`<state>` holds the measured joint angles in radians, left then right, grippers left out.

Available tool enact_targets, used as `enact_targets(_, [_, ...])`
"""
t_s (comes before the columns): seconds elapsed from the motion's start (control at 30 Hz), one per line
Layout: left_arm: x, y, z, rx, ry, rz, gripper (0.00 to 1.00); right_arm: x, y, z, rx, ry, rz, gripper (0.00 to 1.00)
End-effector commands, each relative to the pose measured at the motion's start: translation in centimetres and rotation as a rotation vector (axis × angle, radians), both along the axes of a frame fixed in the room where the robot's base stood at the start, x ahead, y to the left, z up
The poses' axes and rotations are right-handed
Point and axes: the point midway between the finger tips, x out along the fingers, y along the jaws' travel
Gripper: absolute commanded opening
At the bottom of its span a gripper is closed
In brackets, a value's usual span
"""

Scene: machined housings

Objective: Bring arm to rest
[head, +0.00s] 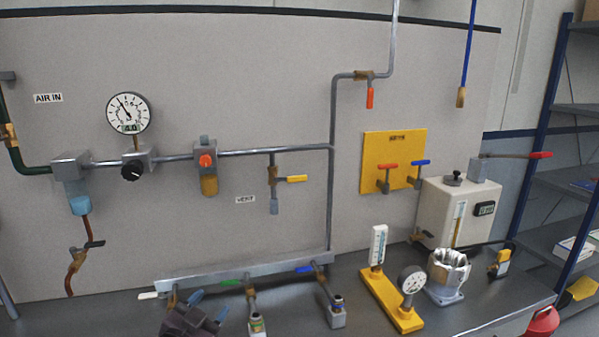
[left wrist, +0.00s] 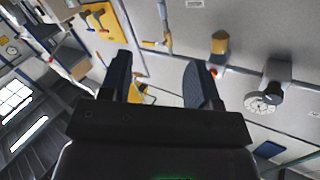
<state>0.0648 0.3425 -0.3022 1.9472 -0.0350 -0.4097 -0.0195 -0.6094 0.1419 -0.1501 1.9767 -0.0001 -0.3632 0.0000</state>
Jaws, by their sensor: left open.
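My left gripper (head: 209,305) shows at the bottom of the head view, left of centre, in front of the metal manifold bar (head: 230,269) along the wall's foot. Its two fingers point up and to the right and stand apart. In the left wrist view the same gripper (left wrist: 158,80) has its two dark fingers spread, with nothing between them but the background panel and pipes. The rest of my left arm is below the picture. My right gripper is in neither view.
A dark bench (head: 470,310) carries a yellow gauge stand (head: 385,297), a white jar-like container (head: 448,275) and a cream box (head: 460,212). Valves with grey-bodied fittings (head: 336,316) hang from the manifold, close to my gripper. A pressure gauge (head: 129,113) and pipes are on the wall panel.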

Motion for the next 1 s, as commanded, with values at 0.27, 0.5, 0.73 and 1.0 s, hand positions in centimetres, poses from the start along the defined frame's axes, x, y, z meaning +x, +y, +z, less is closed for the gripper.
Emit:
enact_targets(0.27, [-8.3, 4.8, -9.9, -0.161, 0.191, 0.154, 0.56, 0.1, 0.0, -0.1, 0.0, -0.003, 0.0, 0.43])
enact_targets(0.5, [-17.3, 8.2, -17.6, -0.215, 0.378, 0.304, 0.56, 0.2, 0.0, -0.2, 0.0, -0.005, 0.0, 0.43])
enact_targets(0.73, [-23.6, 9.1, -21.7, -0.228, 0.497, 0.373, 0.56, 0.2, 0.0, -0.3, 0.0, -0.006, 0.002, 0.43])
enact_targets(1.0, [-24.9, 9.3, -22.4, -0.225, 0.52, 0.382, 0.56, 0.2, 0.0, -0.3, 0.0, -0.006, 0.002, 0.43])
